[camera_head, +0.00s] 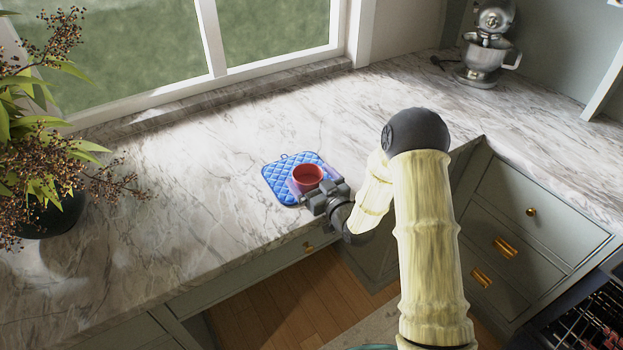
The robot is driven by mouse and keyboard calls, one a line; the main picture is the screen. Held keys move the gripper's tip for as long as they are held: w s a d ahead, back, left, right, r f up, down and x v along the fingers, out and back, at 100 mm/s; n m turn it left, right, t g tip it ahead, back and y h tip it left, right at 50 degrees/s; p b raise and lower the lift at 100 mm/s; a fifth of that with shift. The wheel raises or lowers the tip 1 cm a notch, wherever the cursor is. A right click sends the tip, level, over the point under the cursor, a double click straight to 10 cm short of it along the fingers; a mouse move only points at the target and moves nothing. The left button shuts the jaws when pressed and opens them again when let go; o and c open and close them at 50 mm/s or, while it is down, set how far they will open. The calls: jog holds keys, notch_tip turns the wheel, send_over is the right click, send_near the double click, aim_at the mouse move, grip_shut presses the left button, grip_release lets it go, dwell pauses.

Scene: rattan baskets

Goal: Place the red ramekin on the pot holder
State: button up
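The red ramekin (308,175) shows over the right part of the blue quilted pot holder (281,182), which lies on the marble counter. From this view I cannot tell whether the ramekin rests on the pot holder or is held just above it. My gripper (309,194) is at the ramekin's near side, low over the pot holder's near right edge. Its fingers are small and partly hidden by the gripper body, so I cannot see whether they are closed on the ramekin.
A potted plant (45,170) stands at the left of the counter (190,200). A stand mixer (487,55) stands at the back right. A window runs along the back. The counter around the pot holder is clear.

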jog(key=shift+r, duration=0.2)
jog(key=shift+s+d+f, duration=0.15)
jog(key=shift+s+d, duration=0.05)
jog(key=shift+s, duration=0.05)
jog(key=b+v, duration=0.3)
jog(key=v, duration=0.8)
jog(key=shift+d, duration=0.2)
